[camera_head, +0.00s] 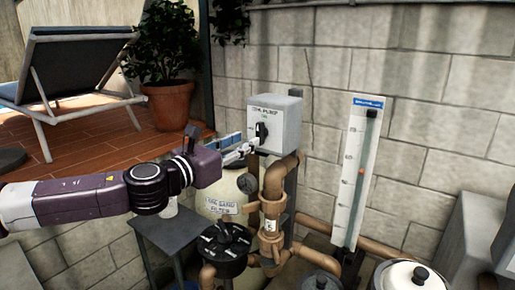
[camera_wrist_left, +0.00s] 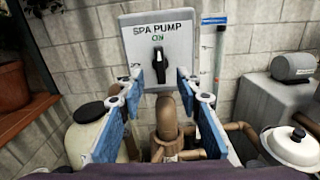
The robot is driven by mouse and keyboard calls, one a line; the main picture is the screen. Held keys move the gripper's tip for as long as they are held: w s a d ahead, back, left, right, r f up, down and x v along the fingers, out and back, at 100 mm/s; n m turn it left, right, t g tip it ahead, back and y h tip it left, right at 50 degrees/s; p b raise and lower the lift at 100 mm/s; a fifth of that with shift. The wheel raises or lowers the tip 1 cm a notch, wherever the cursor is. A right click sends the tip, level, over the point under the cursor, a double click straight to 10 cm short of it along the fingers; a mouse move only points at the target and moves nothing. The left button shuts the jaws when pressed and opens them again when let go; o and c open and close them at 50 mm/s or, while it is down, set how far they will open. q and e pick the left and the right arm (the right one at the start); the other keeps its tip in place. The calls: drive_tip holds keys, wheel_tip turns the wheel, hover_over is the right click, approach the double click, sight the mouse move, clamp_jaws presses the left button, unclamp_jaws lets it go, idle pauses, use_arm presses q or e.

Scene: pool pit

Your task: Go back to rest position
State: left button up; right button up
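My left arm (camera_head: 100,190) reaches in from the left in the head view. My left gripper (camera_head: 248,148) is at the grey spa pump switch box (camera_head: 285,118) on the wall. In the left wrist view the left gripper (camera_wrist_left: 160,88) is open, with its blue fingers apart and nothing between them. The black switch knob (camera_wrist_left: 159,69) stands upright under the word ON, just ahead of the gap. The knob (camera_head: 262,131) also shows in the head view. Whether a finger touches the box I cannot tell. My right gripper is not in view.
Brown pipes (camera_head: 270,205) run below the box, beside a cream sand filter tank (camera_head: 217,193). A tall white gauge (camera_head: 354,170) is on the right. A small dark table (camera_head: 172,228) stands below my arm. A potted plant (camera_head: 170,105) and lounger (camera_head: 75,60) stand behind.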

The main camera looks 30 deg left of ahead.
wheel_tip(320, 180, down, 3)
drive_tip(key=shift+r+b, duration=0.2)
drive_tip(key=shift+b, duration=0.55)
